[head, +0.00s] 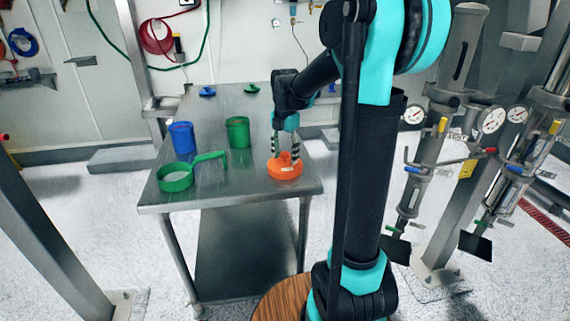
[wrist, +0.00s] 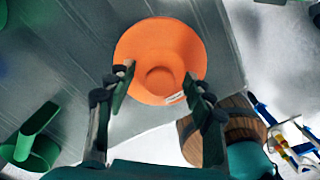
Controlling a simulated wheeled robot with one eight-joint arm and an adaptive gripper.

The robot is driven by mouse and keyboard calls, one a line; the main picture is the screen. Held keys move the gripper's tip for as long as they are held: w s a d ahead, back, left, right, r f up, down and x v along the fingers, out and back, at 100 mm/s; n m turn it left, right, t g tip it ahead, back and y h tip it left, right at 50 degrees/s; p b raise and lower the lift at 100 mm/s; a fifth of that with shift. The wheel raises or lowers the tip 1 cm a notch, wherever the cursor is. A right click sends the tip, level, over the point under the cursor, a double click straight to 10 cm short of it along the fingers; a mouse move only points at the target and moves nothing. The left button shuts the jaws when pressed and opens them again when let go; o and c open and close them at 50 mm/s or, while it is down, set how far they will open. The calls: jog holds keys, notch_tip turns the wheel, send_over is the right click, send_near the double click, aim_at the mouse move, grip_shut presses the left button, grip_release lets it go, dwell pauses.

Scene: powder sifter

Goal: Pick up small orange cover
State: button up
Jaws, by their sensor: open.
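The small orange cover (head: 285,168) lies on the metal table near its front right corner in the head view. In the wrist view the orange cover (wrist: 160,52) is round, with a raised knob in its middle and a small pale label on its edge. My gripper (head: 286,155) points down right over the cover. In the wrist view my gripper (wrist: 160,85) is open, with one finger on each side of the knob. I cannot tell whether the fingers touch the cover.
On the metal table (head: 225,193) stand a green sieve with a handle (head: 176,178), a blue container (head: 183,137) and a green container (head: 238,132). A blue lid (head: 207,92) and a green lid (head: 251,88) lie at the back. Pipes with gauges (head: 412,114) stand to the right.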

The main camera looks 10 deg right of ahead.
jog(key=shift+c, duration=0.4)
grip_shut()
jog(key=shift+r, duration=0.1)
